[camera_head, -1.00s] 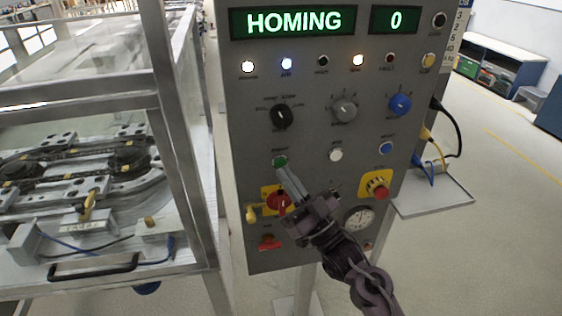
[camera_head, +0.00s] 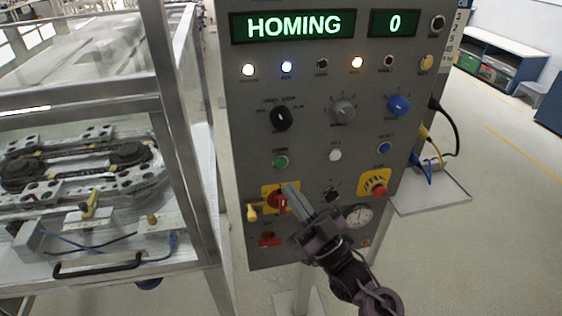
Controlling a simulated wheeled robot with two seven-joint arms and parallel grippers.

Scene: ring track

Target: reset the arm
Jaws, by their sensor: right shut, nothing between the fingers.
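A grey control panel (camera_head: 310,140) stands upright in the middle, with a lit display (camera_head: 293,25) reading HOMING and a second one (camera_head: 391,23) reading 0. A green button (camera_head: 281,162), a white button (camera_head: 335,155) and a blue button (camera_head: 384,148) form a row. My right gripper (camera_head: 286,188) is shut and empty, its fingertips below the green button and in front of the red rotary switch (camera_head: 283,203), partly hiding it. I cannot tell whether they touch the switch. My left gripper is not in view.
A red emergency button (camera_head: 379,188) on a yellow plate sits right of my gripper. A yellow padlock (camera_head: 252,211) hangs at the left. A metal-framed enclosure (camera_head: 180,120) with a ring track (camera_head: 75,165) stands left. A tray (camera_head: 440,196) with cables juts out at right.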

